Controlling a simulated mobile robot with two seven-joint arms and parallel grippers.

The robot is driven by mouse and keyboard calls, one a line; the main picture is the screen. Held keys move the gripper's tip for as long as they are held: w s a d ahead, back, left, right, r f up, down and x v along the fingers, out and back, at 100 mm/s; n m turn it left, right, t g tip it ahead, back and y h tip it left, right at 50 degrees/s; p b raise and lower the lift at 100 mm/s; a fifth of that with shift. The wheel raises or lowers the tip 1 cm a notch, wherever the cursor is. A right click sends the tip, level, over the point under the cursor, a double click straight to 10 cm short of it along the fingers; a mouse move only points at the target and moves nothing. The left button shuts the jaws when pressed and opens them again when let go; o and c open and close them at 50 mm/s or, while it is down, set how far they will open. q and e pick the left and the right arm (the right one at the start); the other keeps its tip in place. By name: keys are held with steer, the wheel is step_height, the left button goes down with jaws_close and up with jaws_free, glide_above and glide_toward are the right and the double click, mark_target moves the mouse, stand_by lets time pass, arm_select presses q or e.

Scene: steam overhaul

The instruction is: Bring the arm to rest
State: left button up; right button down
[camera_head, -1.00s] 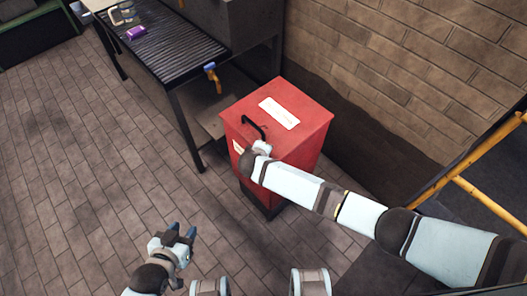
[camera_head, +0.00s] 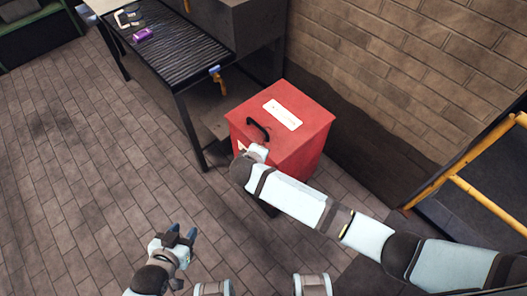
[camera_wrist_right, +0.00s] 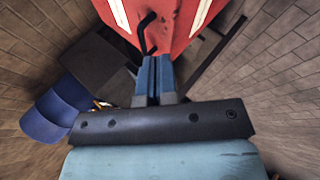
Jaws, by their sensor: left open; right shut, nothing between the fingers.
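My right arm reaches in from the right in the head view, with its wrist in front of the near side of a red box (camera_head: 290,125). The box has a black handle (camera_head: 257,130) and a white label on its lid. In the right wrist view my right gripper (camera_wrist_right: 154,66) is shut and empty, its blue fingers side by side. The black handle (camera_wrist_right: 147,33) shows just past the fingertips there; I cannot tell whether they touch. My left gripper (camera_head: 182,235) is open and empty above the floor at the lower middle.
A slatted dark bench (camera_head: 165,50) stands at the upper left with a purple object (camera_head: 143,35) on it. A blue and orange item (camera_head: 216,78) hangs at its corner. A brick wall is behind the box. A yellow rail (camera_head: 480,160) stands at right. The left floor is clear.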

steer(key=shift+s+a+r, duration=0.2)
steer(key=shift+s+r, duration=0.05)
steer(key=shift+s, duration=0.15)
steer(key=s+d+r+m+g+y, duration=0.2)
steer(key=s+d+r+m, duration=0.35)
steer(key=s+d, duration=0.75)
steer(key=s+d+r+m+g+y, duration=0.1)
steer(key=s+d+r+m+g, duration=0.25)
steer(key=s+d+r, duration=0.7)
steer(key=a+f+t+y+p, duration=0.1)
steer(key=a+f+t+p, duration=0.1)
steer(key=f+t+p, duration=0.1)
steer(key=w+a+f+t+y+p, duration=0.1)
steer(key=a+f+t+y+p, duration=0.1)
steer(key=f+t, duration=0.3)
steer(key=shift+w+a+f+n+p, duration=0.3)
steer(key=shift+a+f, duration=0.55)
steer(key=shift+f, duration=0.7)
